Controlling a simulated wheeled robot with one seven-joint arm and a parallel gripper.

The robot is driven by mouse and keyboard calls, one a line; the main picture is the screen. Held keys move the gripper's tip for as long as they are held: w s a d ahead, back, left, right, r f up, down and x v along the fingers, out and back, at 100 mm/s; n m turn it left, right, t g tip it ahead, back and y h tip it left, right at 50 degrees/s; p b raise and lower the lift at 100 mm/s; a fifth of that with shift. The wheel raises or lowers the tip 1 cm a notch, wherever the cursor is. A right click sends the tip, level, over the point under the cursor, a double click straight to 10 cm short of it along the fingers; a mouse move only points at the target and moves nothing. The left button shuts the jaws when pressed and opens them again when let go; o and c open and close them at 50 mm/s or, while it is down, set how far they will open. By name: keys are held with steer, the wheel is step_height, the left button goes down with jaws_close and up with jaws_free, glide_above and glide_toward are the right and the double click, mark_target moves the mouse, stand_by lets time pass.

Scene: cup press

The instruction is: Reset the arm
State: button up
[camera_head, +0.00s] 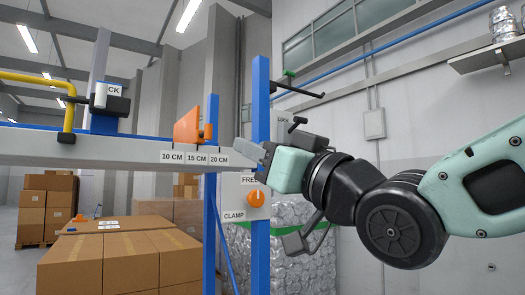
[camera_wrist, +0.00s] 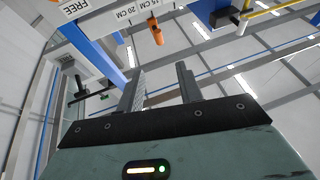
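My gripper (camera_head: 250,150) is at the right end of the light beam (camera_head: 100,152), in front of the blue post (camera_head: 261,95). In the wrist view my gripper (camera_wrist: 160,70) has its two dark fingers apart, with nothing between them. The orange stop (camera_head: 187,126) stands on the beam above the 15 CM label, left of my gripper; it also shows in the wrist view (camera_wrist: 157,35). The orange knob (camera_head: 256,197) is below my gripper on a plate marked FREE and CLAMP; its exact setting is unclear.
A yellow bent handle (camera_head: 70,110) is at the beam's left, beside a dark block (camera_head: 118,105). Cardboard boxes (camera_head: 130,262) stand below the beam. A clear wrapped stack (camera_head: 290,225) is behind the blue post. A shelf with clear jars (camera_head: 487,52) is at upper right.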

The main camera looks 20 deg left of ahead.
stand_by(0.3)
steer(key=d+f+m+g+h, duration=0.1)
steer(key=d+f+h, duration=0.25)
steer(key=f, duration=0.45)
steer(key=d+f+m+g+h, duration=0.1)
steer(key=d+f+h, duration=0.25)
steer(key=f, duration=0.55)
steer(key=d+f+m+g+h, duration=0.15)
steer(key=f+h, duration=0.25)
steer(key=f, duration=0.4)
steer(key=s+d+f+g+h, duration=0.7)
steer(key=s+d+f+h, duration=0.1)
steer(key=s+d+f, duration=0.8)
steer(key=shift+s+d+f+m, duration=0.25)
steer(key=shift+s+d+m, duration=0.3)
steer(key=shift+d, duration=0.25)
